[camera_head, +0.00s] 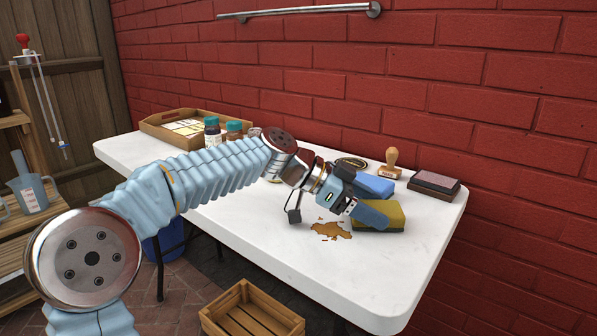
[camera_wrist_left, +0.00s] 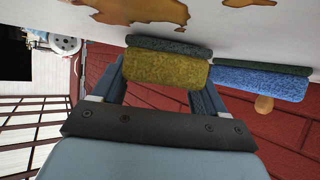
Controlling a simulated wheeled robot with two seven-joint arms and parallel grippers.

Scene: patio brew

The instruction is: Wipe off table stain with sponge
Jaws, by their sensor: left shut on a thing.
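A brown, irregular stain (camera_head: 331,230) with small spots lies on the white table (camera_head: 420,268); part of it also shows at the top of the left wrist view (camera_wrist_left: 148,12). My left gripper (camera_head: 374,214) is shut on the yellow sponge (camera_head: 394,217), just right of the stain. In the left wrist view the yellow sponge (camera_wrist_left: 165,68) sits between both fingers, its dark green scouring side turned toward the tabletop. It is at or very near the table surface; I cannot tell whether it touches. My right gripper is not in view.
A blue sponge (camera_head: 374,186) lies just behind the gripper. A wooden stamp (camera_head: 391,165) and an ink pad (camera_head: 434,186) stand at the back right. Jars (camera_head: 212,132) and a wooden tray (camera_head: 165,130) are at the back left. The front right of the table is clear.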

